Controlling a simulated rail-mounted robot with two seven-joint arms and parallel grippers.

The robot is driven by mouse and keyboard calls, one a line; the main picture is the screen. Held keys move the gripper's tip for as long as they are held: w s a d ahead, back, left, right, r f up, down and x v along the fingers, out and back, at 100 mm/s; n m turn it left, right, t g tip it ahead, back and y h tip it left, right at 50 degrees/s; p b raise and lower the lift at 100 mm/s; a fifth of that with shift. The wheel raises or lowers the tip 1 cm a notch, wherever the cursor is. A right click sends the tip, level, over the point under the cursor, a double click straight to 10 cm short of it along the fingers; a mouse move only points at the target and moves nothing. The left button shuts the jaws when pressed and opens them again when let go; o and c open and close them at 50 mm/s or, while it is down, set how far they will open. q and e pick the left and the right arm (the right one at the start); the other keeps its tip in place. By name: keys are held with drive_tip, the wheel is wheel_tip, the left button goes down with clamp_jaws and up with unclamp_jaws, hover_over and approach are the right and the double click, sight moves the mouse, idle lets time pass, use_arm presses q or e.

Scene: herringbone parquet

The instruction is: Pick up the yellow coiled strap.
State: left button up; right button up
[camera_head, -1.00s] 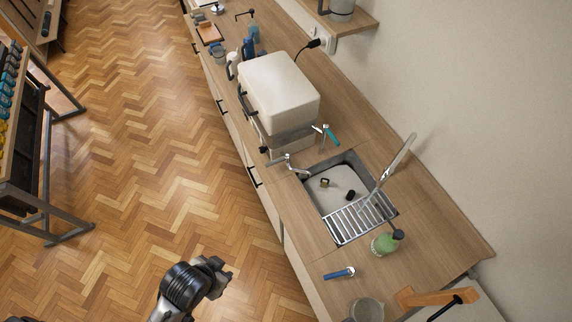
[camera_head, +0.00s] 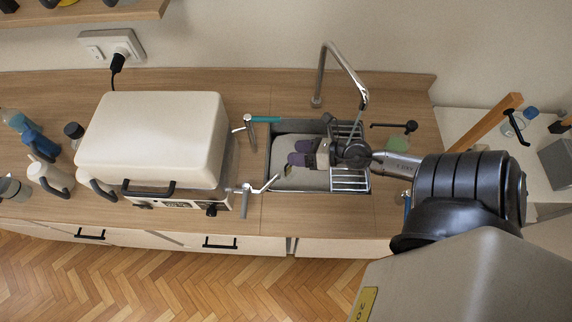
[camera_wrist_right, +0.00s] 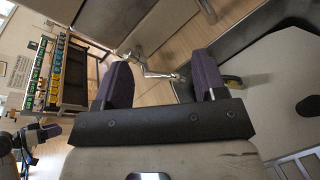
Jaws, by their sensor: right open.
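A chrome tap (camera_head: 343,72) rises behind the sink. A metal rack (camera_head: 350,180) covers the sink's right end. A cream-lidded appliance (camera_head: 150,135) with metal levers stands left of the sink. Counter behind the appliance is clear.

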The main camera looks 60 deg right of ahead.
sight(289, 168)
drive_tip(key=s+d+f+n+g+h+b, duration=0.1)
drive_tip(key=s+d+f+n+g+b, duration=0.15)
drive_tip(key=f, duration=0.25)
drive_tip(key=s+d+f+n+g+b, duration=0.1)
drive_tip(key=d+f+n+g, duration=0.25)
drive_tip(key=f, duration=0.25)
drive_tip(key=shift+n, duration=0.3)
drive_tip(key=shift+b+x, duration=0.55)
drive_tip(key=shift+x, duration=5.5)
drive_tip(key=shift+w+a+f, duration=0.15)
drive_tip(key=shift+w+f, duration=0.05)
drive_tip(key=shift+w, duration=0.25)
use_arm(q)
drive_tip(key=f, duration=0.6)
drive_tip(key=shift+s+d, duration=0.15)
drive_tip(key=shift+d, duration=0.05)
drive_tip(key=shift+a, duration=0.2)
use_arm(e)
clamp_jaws()
